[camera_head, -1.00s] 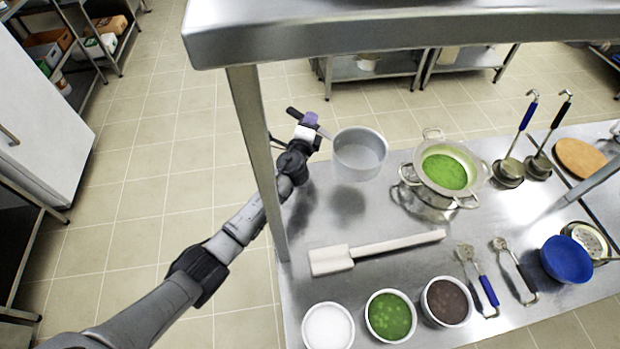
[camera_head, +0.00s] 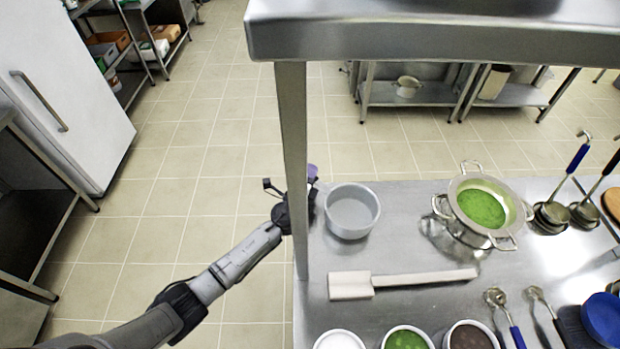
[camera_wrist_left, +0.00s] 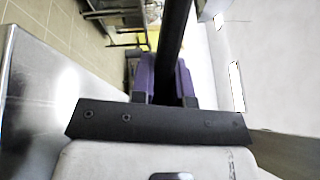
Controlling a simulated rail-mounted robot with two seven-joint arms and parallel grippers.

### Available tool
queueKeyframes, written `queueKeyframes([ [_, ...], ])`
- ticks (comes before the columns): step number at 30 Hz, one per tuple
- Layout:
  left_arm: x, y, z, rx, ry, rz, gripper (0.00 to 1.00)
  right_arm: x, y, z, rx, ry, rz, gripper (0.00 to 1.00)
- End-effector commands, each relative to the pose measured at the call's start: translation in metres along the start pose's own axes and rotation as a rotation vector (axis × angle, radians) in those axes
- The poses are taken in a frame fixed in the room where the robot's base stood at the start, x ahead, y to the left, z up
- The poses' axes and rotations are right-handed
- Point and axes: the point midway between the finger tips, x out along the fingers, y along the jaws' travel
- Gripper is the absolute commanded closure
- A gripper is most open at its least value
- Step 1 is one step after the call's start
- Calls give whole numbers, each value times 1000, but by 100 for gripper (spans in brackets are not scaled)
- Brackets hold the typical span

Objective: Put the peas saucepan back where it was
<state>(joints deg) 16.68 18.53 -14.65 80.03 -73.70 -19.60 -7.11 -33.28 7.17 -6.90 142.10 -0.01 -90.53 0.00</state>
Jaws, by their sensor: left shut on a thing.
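The peas saucepan (camera_head: 352,211), a plain grey-white pan, is upright near the left edge of the steel counter and looks empty. No clear gap shows under it, but I cannot tell for certain whether it touches the counter. My left gripper (camera_head: 312,176) is at its left side, partly behind the steel post. In the left wrist view the purple fingers (camera_wrist_left: 163,78) are shut around the dark handle (camera_wrist_left: 174,40). Green contents (camera_head: 482,209) lie in the metal strainer (camera_head: 508,243) on the right. My right gripper is out of view.
A steel post (camera_head: 292,150) and overhead shelf (camera_head: 430,38) stand close to my left arm. A white spatula (camera_head: 400,283) lies in front of the saucepan. Several containers, including one with green contents (camera_head: 407,342), line the front. Ladles (camera_head: 551,216) stand at right.

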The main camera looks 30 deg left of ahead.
Motion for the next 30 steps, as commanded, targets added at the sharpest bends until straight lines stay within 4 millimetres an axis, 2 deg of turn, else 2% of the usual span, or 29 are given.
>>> queueKeyframes([
  [3, 0, 10, -2, -2, 0, -1, 100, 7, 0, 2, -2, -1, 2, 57],
  [17, -1, 14, -3, -3, 0, -2, 100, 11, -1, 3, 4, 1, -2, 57],
  [18, -1, 15, -3, -1, 1, 0, 83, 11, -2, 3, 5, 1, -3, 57],
  [24, -1, 14, -3, -1, 1, 0, 64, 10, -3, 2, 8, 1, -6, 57],
  [26, -1, 14, -3, -1, 1, 0, 59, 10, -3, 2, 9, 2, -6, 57],
  [30, -1, 14, -3, -1, 1, 0, 59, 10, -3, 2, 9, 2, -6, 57],
])
